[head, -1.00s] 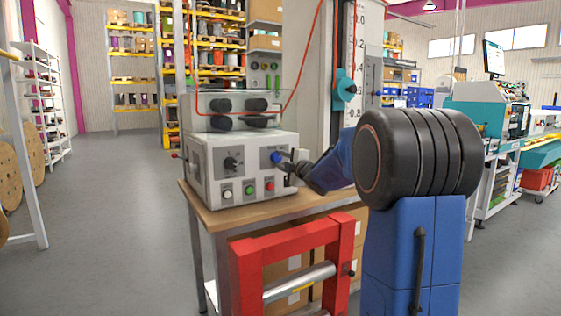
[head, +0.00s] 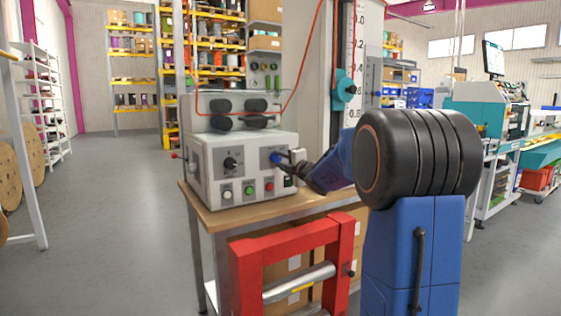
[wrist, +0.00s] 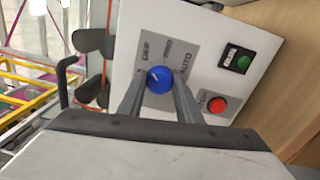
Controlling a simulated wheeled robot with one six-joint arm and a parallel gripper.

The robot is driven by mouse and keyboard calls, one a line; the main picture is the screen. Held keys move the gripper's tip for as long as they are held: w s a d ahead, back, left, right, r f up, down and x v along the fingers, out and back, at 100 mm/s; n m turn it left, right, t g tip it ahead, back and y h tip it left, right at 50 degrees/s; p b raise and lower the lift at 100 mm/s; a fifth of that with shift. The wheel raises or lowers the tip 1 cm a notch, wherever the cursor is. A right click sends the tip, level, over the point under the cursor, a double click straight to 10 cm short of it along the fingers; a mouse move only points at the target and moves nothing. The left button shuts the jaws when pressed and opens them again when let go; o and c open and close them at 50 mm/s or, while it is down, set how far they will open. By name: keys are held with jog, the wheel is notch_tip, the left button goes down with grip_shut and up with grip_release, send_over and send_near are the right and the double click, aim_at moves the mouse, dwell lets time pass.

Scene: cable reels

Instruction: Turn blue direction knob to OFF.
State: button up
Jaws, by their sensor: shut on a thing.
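The blue direction knob (wrist: 159,79) is on a grey label plate on the front of the white control box (head: 205,190). In the wrist view its pale pointer line slants toward the upper left, and "AUTO" is printed at the right of the plate; the other labels are too small to read surely. My gripper (wrist: 160,90) has one finger on each side of the knob and is shut on it. In the head view the knob (head: 276,158) shows at the tips of my gripper (head: 281,159).
A black knob (head: 231,163) is left of the blue one. A red frame (head: 290,245) stands before the wooden bench (head: 235,216).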

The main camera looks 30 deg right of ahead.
jog(key=o, duration=1)
jog(key=shift+o, duration=0.2)
jog(key=s, duration=1.7)
jog(key=shift+s+d+f, duration=0.2)
jog(key=shift+d+f, duration=0.05)
jog(key=shift+f, duration=0.15)
